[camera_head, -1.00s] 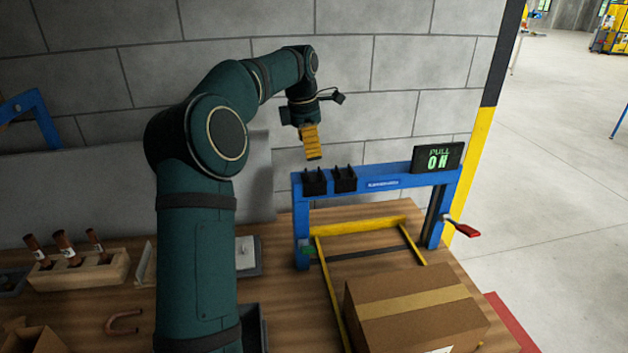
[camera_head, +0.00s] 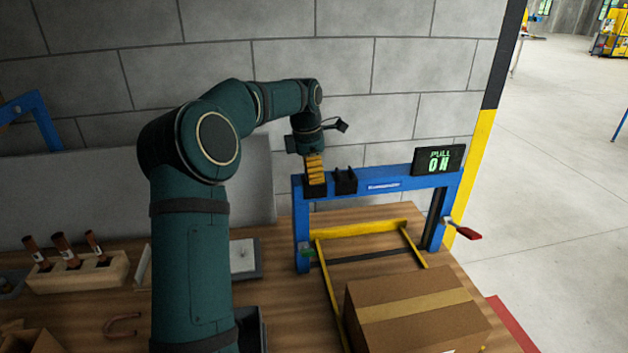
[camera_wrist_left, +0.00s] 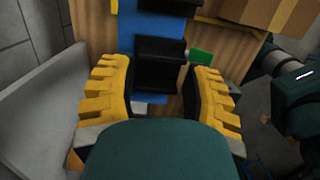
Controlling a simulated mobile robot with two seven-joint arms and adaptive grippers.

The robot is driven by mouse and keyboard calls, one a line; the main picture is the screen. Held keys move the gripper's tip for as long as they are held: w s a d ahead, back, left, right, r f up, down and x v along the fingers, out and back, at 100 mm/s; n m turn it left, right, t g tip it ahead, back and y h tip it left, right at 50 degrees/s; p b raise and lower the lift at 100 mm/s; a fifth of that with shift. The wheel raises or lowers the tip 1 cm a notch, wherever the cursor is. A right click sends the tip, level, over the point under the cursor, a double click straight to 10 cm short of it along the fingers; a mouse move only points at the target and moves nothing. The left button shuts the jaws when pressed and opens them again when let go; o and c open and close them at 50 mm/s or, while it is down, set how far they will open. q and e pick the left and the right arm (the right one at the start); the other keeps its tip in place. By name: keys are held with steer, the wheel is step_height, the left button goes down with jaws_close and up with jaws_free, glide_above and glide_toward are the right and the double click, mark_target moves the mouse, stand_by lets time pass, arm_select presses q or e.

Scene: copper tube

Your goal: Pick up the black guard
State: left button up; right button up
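Two black guards sit side by side on the blue frame's (camera_head: 390,185) top bar. The left one (camera_head: 316,191) is partly hidden by my left gripper (camera_head: 315,178), and the right one (camera_head: 345,181) is clear of it. My left gripper points down at the left guard. In the left wrist view its yellow ridged fingers (camera_wrist_left: 163,95) are spread apart, with one black guard (camera_wrist_left: 158,76) between and just beyond them and the other guard (camera_wrist_left: 159,47) farther off. I cannot tell whether the fingers touch the guard. My right gripper is in neither view.
A cardboard box (camera_head: 415,312) stands on the wooden table in front of the frame. A lit sign (camera_head: 438,159) and a red-handled lever (camera_head: 466,233) are at the frame's right. A wooden holder (camera_head: 78,272) with copper-coloured pieces is at left. A block wall (camera_head: 420,60) stands behind.

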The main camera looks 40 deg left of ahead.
arm_select(q)
steer(key=c, duration=0.5)
steer(key=shift+r, duration=0.15)
